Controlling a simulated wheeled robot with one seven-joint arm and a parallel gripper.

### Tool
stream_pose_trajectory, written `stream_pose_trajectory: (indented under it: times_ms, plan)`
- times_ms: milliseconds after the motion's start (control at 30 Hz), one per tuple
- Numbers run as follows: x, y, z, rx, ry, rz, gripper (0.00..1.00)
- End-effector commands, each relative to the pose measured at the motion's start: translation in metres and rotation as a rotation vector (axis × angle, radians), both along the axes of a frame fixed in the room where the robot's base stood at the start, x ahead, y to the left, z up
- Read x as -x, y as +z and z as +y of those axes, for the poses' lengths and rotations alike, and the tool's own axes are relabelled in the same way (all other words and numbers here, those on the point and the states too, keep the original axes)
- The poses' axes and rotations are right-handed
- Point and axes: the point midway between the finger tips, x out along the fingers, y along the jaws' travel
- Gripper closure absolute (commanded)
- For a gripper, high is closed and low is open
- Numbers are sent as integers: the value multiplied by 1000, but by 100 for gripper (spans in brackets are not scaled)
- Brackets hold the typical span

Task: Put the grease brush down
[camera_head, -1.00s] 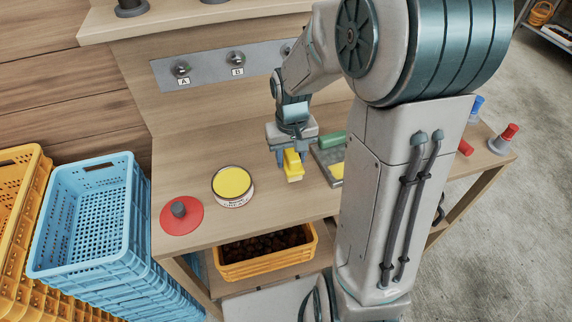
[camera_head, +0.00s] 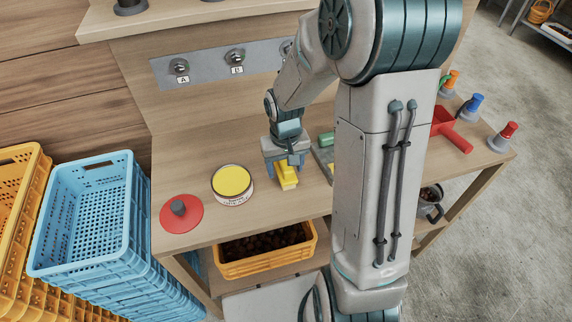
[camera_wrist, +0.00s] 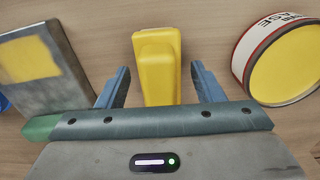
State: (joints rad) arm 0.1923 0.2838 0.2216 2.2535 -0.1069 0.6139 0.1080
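The yellow grease brush (camera_head: 287,178) is at the bench top, right of the open grease can (camera_head: 233,184). My gripper (camera_head: 282,168) is low over the bench with its fingers on either side of the brush. In the wrist view the brush (camera_wrist: 157,75) stands between the two fingers (camera_wrist: 160,88), with a narrow gap on each side, so the gripper looks open around it. The brush's underside is hidden, so its contact with the bench cannot be seen for certain. The grease can (camera_wrist: 285,62) shows at the right of the wrist view.
A red disc with a dark knob (camera_head: 180,213) lies left of the can. A grey plate with a yellow patch (camera_wrist: 35,65) lies on the brush's other side. A red scoop (camera_head: 447,128) and coloured-handled tools (camera_head: 502,138) stand at the right. Blue crates (camera_head: 90,215) stand left of the bench.

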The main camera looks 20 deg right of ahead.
Motion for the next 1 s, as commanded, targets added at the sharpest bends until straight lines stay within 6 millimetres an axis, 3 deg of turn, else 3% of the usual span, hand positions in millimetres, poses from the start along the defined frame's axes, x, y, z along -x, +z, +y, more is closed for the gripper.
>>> stream_pose_trajectory:
  times_ms: [267, 433, 800, 1000]
  plan:
    - [0, 1, 0, 0, 0, 0, 38]
    - [-1, 12, 0, 1, -1, -5, 38]
    - [-1, 88, 0, 1, -1, -7, 38]
    - [-1, 116, 0, 0, 0, -3, 38]
